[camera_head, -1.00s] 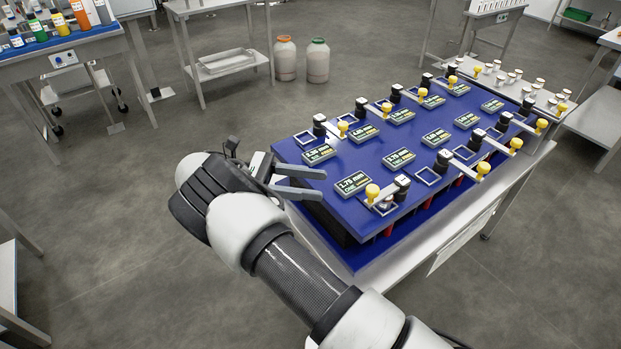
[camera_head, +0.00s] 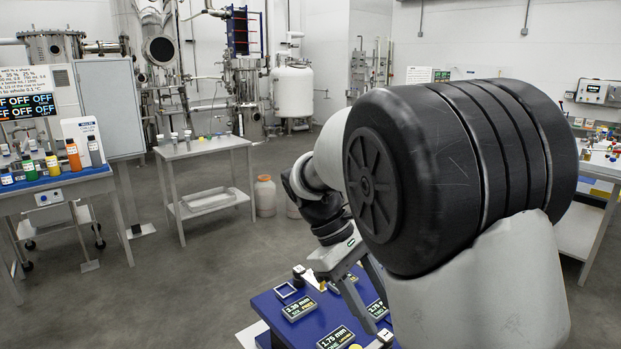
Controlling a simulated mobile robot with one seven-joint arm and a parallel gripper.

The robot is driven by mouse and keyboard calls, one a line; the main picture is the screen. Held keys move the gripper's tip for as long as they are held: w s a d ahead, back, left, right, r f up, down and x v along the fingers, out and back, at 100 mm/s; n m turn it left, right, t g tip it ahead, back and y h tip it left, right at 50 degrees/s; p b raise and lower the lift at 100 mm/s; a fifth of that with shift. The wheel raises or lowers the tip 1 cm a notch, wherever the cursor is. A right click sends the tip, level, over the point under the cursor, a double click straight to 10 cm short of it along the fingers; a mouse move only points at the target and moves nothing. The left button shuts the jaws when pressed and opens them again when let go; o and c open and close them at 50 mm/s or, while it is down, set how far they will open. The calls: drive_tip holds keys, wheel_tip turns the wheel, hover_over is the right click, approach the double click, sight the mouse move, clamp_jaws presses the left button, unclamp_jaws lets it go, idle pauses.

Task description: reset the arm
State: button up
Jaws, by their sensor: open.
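My arm fills the right and middle of the view, with a large black ribbed joint close to the camera. My gripper (camera_head: 362,300) hangs at the far end of the arm, pointing down, with its two grey fingers apart. It is over or in front of the blue-topped bench (camera_head: 275,318); the height above it is hard to tell. Nothing shows between the fingers. My arm hides most of the bench.
Display plates such as the 2.30 mm one (camera_head: 299,308) show on the blue top. A steel table (camera_head: 205,148) stands behind, a bottle-laden bench (camera_head: 60,185) at left. A white container (camera_head: 265,196) is on the floor. Tanks (camera_head: 293,92) stand at the back.

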drive_tip(key=s+d+r+m+t+y+p, duration=0.1)
drive_tip(key=s+r+m+t+y+p, duration=0.1)
drive_tip(key=s, duration=0.5)
drive_tip(key=s+d+r+m+t+y+p, duration=0.1)
drive_tip(key=s+r+m+t+y+p, duration=0.1)
drive_tip(key=s+r+m+t, duration=0.4)
wheel_tip(320, 180, up, 2)
drive_tip(key=shift+s+d+r+m+t+y, duration=0.25)
drive_tip(key=shift+s+m+y, duration=0.25)
drive_tip(key=shift+s+y, duration=0.4)
